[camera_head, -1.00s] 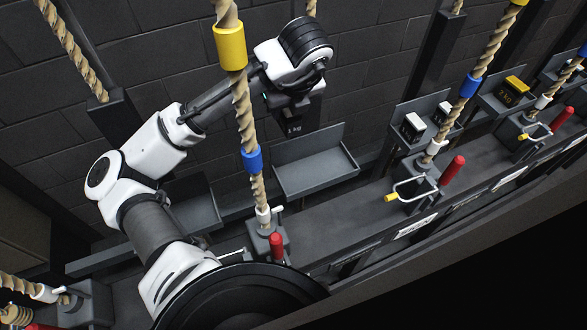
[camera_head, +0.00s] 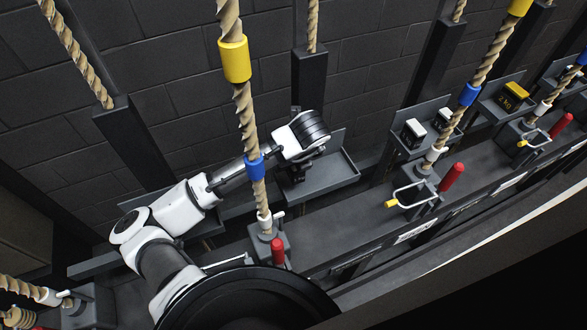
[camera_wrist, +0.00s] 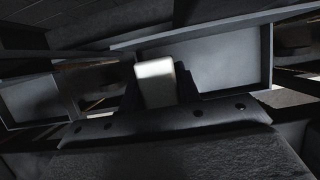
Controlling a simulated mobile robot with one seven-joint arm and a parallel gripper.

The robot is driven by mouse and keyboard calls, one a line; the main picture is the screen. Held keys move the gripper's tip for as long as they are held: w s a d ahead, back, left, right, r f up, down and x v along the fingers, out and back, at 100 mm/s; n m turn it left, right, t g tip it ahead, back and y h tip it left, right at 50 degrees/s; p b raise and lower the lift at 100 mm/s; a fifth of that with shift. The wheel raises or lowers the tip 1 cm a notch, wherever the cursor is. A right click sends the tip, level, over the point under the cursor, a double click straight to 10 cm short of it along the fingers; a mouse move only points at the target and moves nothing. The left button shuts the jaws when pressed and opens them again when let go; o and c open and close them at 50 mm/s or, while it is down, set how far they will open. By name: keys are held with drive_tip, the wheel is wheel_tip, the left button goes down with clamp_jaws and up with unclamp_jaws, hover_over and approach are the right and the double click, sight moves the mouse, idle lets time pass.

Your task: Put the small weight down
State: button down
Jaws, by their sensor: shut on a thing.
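My gripper (camera_head: 297,174) is low over a grey open tray (camera_head: 338,171) against the wall, in the middle of the head view. It is shut on the small weight (camera_wrist: 155,84), which shows in the wrist view as a block with a pale top between dark fingers. In the head view the weight is mostly hidden by my wrist and lost in shadow. In the wrist view the tray (camera_wrist: 235,68) lies just behind and right of the weight. I cannot tell whether the weight touches the tray floor.
A rope with yellow and blue sleeves (camera_head: 247,115) hangs in front of my forearm. A red handle (camera_head: 278,252) stands below it. To the right, a tray holds two white-topped weights (camera_head: 413,131), and another holds a yellow-topped 2 kg weight (camera_head: 513,95). The wall behind is brick.

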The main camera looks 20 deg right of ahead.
drive_tip(key=shift+f, duration=2.1)
drive_tip(key=shift+f, duration=0.1)
drive_tip(key=c, duration=1)
unclamp_jaws()
drive_tip(key=shift+f, duration=0.1)
drive_tip(key=shift+r, duration=0.25)
drive_tip(key=b+v, duration=0.1)
drive_tip(key=v, duration=1.1)
drive_tip(key=shift+s+f, duration=0.1)
drive_tip(key=shift+a, duration=0.1)
